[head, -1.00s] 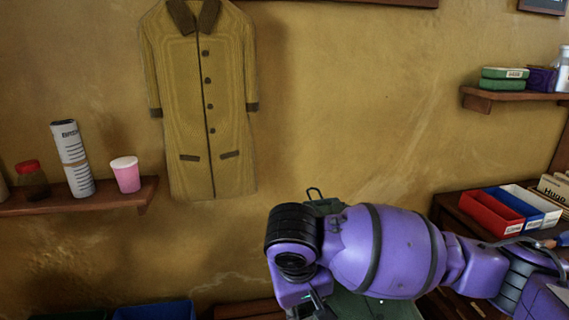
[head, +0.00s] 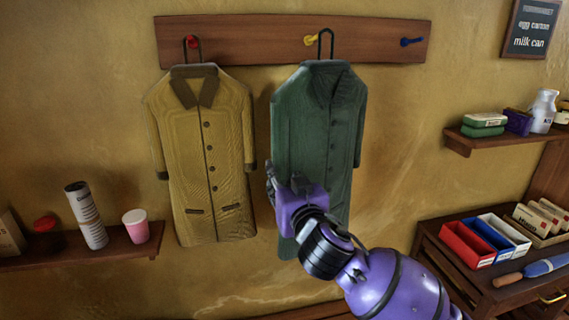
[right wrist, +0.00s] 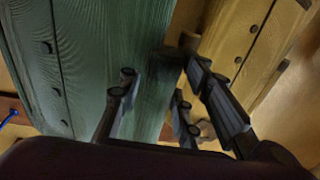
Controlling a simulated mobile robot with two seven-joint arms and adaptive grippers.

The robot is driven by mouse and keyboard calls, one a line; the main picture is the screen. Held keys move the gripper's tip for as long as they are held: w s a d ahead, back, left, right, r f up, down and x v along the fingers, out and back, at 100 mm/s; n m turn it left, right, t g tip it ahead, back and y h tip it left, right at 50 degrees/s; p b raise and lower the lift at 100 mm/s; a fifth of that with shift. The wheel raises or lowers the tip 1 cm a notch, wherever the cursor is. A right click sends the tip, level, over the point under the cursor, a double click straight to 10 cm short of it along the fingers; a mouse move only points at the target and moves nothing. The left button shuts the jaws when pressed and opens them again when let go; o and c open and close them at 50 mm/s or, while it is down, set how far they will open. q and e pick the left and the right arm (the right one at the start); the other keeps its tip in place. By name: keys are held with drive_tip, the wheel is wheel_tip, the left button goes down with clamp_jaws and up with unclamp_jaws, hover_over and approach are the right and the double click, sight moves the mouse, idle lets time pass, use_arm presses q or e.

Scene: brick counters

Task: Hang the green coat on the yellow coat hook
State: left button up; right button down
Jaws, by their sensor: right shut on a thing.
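The green coat (head: 315,140) hangs upright from my right gripper (head: 273,180), which is shut on its left edge about halfway down. The right wrist view shows the fingers (right wrist: 160,90) around the edge of the green cloth (right wrist: 110,50). The coat's dark wire loop (head: 326,44) stands just right of the yellow coat hook (head: 310,40) in the picture. The loop does not appear to be around the hook; its depth from the wall is hard to tell. My left gripper is not in view.
A yellow coat (head: 205,150) hangs at the red hook (head: 192,41), left of the green coat. A blue hook (head: 411,42) is free on the wooden rack (head: 250,35). Shelves stand at left (head: 90,250) and right (head: 470,145), with a cabinet (head: 440,235) below right.

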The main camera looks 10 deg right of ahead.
drive_tip(key=shift+d+r, duration=0.1)
drive_tip(key=shift+r, duration=0.5)
drive_tip(key=shift+w+f, duration=0.25)
drive_tip(key=shift+w, duration=0.1)
drive_tip(key=shift+w+b, duration=0.4)
drive_tip(key=shift+w, duration=0.05)
drive_tip(key=shift+w+f, duration=0.1)
drive_tip(key=shift+w, duration=0.65)
use_arm(q)
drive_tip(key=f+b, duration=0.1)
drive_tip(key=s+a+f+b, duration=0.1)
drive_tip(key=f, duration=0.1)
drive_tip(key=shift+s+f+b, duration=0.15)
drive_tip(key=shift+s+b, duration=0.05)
drive_tip(key=shift+b, duration=0.2)
use_arm(e)
drive_tip(key=w+f, duration=0.1)
drive_tip(key=w, duration=0.5)
drive_tip(key=shift+w, duration=0.3)
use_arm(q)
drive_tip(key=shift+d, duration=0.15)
